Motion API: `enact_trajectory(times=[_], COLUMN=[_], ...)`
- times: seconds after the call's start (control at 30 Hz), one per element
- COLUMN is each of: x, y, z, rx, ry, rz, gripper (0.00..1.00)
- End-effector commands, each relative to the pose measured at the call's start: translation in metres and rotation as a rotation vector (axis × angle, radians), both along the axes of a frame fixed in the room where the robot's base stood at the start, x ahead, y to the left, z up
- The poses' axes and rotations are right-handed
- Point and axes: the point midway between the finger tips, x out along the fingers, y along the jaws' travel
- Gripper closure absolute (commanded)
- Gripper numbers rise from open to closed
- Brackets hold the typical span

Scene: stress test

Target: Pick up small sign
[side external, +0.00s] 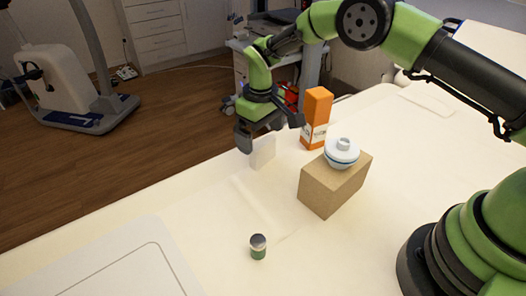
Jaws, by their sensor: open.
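The small sign (263,152) looks like a pale, whitish, nearly see-through upright plate on the table. It stands near the table's far left edge, left of the orange box. My gripper (268,138) is open just above and around the top of the sign, with one finger on its left and the other on its upper right. The top edge of the sign is partly hidden by the gripper. I cannot tell whether the fingers touch it.
An orange box (316,118) stands close to the gripper's right. A cardboard box (328,190) bears a white lidded bowl (342,152). A small green can (258,248) stands in front. A pale tray (110,270) lies at lower left. The white table (215,205) is clear between them.

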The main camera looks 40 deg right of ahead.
Motion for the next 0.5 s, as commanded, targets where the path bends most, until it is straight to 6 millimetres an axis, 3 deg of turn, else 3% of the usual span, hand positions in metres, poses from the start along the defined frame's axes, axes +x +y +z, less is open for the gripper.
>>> enact_trajectory(times=[0.3, 0.5], x=[-0.007, -0.007], y=[0.0, 0.0], z=[-0.045, -0.05], rx=[0.0, 0.001], ry=[0.003, 0.0], rz=[0.0, -0.001], gripper=[0.0, 0.0])
